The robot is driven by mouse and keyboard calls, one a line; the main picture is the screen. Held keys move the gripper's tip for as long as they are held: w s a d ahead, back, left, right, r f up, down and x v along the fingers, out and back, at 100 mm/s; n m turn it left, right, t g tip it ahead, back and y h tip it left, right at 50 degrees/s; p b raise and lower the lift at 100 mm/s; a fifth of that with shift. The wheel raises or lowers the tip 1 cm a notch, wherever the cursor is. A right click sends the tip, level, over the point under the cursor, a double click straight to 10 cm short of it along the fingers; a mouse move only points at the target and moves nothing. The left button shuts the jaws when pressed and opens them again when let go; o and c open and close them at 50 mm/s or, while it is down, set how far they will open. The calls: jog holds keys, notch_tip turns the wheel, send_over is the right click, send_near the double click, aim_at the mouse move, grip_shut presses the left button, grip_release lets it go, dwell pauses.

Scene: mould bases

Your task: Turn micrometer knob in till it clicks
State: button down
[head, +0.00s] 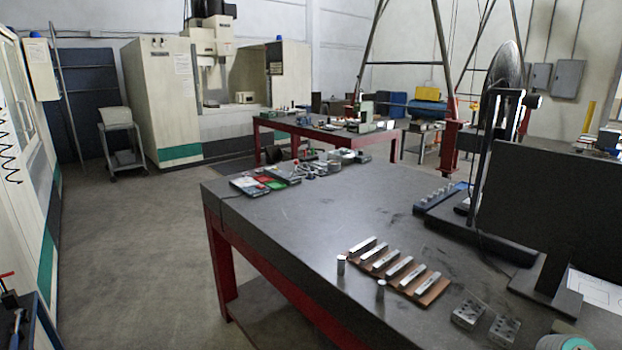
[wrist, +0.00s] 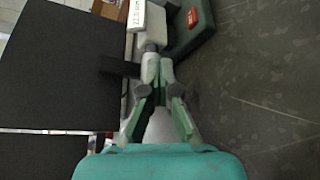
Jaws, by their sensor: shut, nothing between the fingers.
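My gripper (wrist: 157,65) shows in the wrist view, its two fingers close together with nothing seen held between them. Just beyond the fingertips is a small dark-grey rounded part (wrist: 149,47) in line with a pale grey block (wrist: 151,22). This may be the micrometer and its knob, but I cannot tell for sure, nor whether the fingertips touch it. In the head view I cannot make out a micrometer with certainty among the small items (head: 318,166) at the far edge of the dark table (head: 300,215).
In the head view, a brown board with metal bars (head: 398,271), upright pins (head: 341,265) and metal blocks (head: 468,311) occupy the near table. Its middle is clear.

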jog(key=shift+s+a, duration=0.2)
jog(key=shift+a, duration=0.15)
jog(key=shift+w+a, duration=0.95)
jog(key=shift+w, duration=0.2)
jog(key=shift+w+a, duration=0.95)
jog(key=shift+w, duration=0.15)
jog(key=shift+s+r, duration=0.1)
jog(key=shift+r, duration=0.05)
